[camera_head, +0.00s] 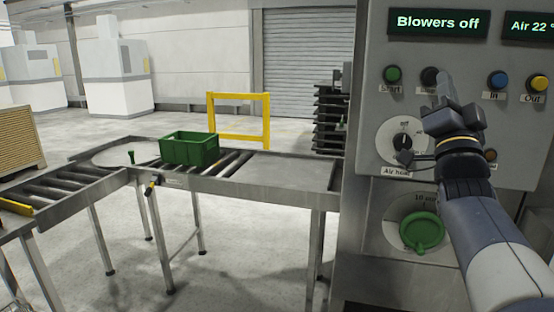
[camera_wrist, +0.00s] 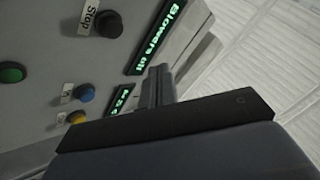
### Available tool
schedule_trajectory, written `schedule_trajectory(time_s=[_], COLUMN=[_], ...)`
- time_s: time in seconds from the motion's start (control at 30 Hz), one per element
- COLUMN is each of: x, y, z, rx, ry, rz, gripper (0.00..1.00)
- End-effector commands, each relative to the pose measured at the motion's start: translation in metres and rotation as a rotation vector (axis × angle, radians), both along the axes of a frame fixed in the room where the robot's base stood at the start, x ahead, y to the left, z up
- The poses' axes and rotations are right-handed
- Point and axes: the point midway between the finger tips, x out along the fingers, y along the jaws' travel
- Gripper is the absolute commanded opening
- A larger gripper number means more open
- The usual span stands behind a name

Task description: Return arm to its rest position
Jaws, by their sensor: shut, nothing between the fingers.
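My gripper (camera_head: 445,88) is shut and empty. In the head view it stands in front of the control panel (camera_head: 365,70), with its fingertips close to the dark Stop button (camera_head: 430,77). I cannot tell whether it touches that button. In the wrist view the shut fingers (camera_wrist: 158,85) point up past the display, and the Stop button (camera_wrist: 106,24) shows clear to their left. The display (camera_head: 438,22) reads "Blowers off". My arm comes in from the lower right and covers part of the panel.
The panel carries a green Start button (camera_head: 392,75), a blue In button (camera_head: 497,80), a yellow Out button (camera_head: 537,82), an air heat dial (camera_head: 403,141) and a green knob (camera_head: 422,231). Left, a green crate (camera_head: 189,149) sits on a roller conveyor (camera_head: 262,188). A yellow frame (camera_head: 239,95) stands behind.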

Motion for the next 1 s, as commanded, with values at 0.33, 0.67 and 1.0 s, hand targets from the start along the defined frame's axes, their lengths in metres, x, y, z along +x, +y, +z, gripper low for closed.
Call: schedule_trajectory(time_s=[0.33, 0.67, 1.0], x=[-0.019, -0.019, 0.010], y=[0.005, 0.005, -0.003], z=[0.000, 0.000, 0.003], rx=[0.001, 0.001, 0.002], ry=[0.000, 0.002, 0.004], rz=[-0.001, -0.001, 0.000], gripper=[0.00, 0.00, 0.00])
